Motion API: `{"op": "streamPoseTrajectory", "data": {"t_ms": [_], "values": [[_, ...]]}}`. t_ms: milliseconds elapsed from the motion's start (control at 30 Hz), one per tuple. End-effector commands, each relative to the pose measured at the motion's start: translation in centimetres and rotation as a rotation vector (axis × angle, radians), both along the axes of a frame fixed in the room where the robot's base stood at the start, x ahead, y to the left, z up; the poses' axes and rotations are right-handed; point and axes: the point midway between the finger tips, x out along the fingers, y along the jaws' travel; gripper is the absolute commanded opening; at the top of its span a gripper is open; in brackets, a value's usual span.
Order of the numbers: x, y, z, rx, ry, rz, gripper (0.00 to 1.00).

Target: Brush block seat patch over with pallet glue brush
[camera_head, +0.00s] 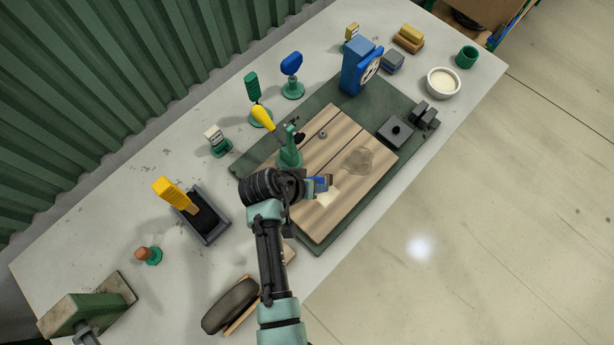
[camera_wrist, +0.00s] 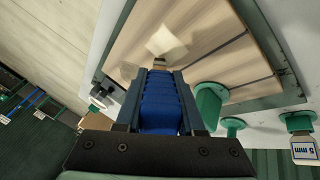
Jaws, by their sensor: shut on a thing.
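My gripper (camera_head: 316,185) is shut on the blue-handled brush (camera_wrist: 160,105), over the near part of the planked wooden board (camera_head: 325,131). The brush also shows as a bit of blue at the gripper in the head view (camera_head: 323,183). Its narrow tip points at a pale squarish patch (camera_wrist: 166,42) on the board, which also lies just below the gripper in the head view (camera_head: 327,198). I cannot tell whether the tip touches the wood. A darker, irregular stain (camera_head: 358,160) lies farther right on the board. Which of the two is the block seat patch is not clear.
A green clamp with a yellow handle (camera_head: 265,115) stands at the board's left edge, close to my gripper. A dark tray with a yellow brush (camera_head: 207,222) is to the left. A white bowl (camera_head: 443,83) and a blue dial device (camera_head: 357,68) stand farther back.

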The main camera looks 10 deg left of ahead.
Motion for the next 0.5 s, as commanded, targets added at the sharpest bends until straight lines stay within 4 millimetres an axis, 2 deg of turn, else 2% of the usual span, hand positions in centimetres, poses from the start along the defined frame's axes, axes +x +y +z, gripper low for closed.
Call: {"op": "streamPoseTrajectory", "data": {"t_ms": [167,500], "values": [[0.59,-0.4,0.08,0.001,-0.003,-0.001,0.0],[0.04,-0.03,0.15,0.0,0.0,0.001,0.0]]}}
